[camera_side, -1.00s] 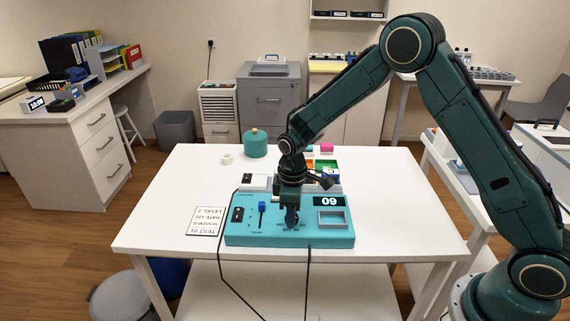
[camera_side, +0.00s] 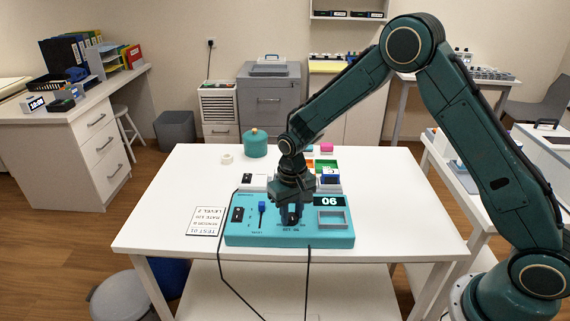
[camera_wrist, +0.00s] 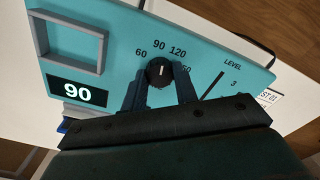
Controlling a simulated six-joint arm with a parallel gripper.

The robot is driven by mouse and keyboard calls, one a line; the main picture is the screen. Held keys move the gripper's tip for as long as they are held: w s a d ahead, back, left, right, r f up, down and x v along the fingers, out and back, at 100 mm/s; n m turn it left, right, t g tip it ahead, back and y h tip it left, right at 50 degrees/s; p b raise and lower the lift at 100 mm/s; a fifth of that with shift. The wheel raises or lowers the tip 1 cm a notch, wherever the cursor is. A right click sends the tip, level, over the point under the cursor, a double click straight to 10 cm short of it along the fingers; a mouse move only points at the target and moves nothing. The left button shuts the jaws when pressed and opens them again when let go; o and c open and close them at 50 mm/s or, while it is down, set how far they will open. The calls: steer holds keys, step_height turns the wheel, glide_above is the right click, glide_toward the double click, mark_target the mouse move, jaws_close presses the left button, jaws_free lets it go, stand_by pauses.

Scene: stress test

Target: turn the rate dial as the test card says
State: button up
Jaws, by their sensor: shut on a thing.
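The teal test box (camera_side: 240,238) lies on the white table. Its black rate dial (camera_wrist: 159,72) shows in the wrist view, with its white mark pointing at about 90 on a scale with 60, 90 and 120. My gripper (camera_wrist: 160,88) is shut on the dial, one finger on each side. In the side view my gripper (camera_side: 291,216) hides most of the dial. The display (camera_wrist: 77,92) reads 90. The test card (camera_side: 205,221) lies left of the box; its small print seems to include rate 120 and level 2.
A slider with a blue knob (camera_side: 262,205) and a grey-framed window (camera_side: 332,219) flank the dial. Dark cables run off the table's front edge. A teal pot (camera_side: 255,145), a white roll (camera_side: 226,158) and coloured bins (camera_side: 326,165) stand behind. The table's right side is clear.

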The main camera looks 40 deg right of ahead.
mark_target(292, 216)
steer(key=m, duration=0.6)
steer(key=shift+w+r+m, duration=0.1)
steer(key=shift+m, duration=0.2)
stand_by(0.4)
steer(key=o, duration=1)
steer(key=shift+r, duration=0.1)
step_height(292, 216, up, 14)
steer(key=shift+f, duration=0.2)
steer(key=shift+r, duration=0.1)
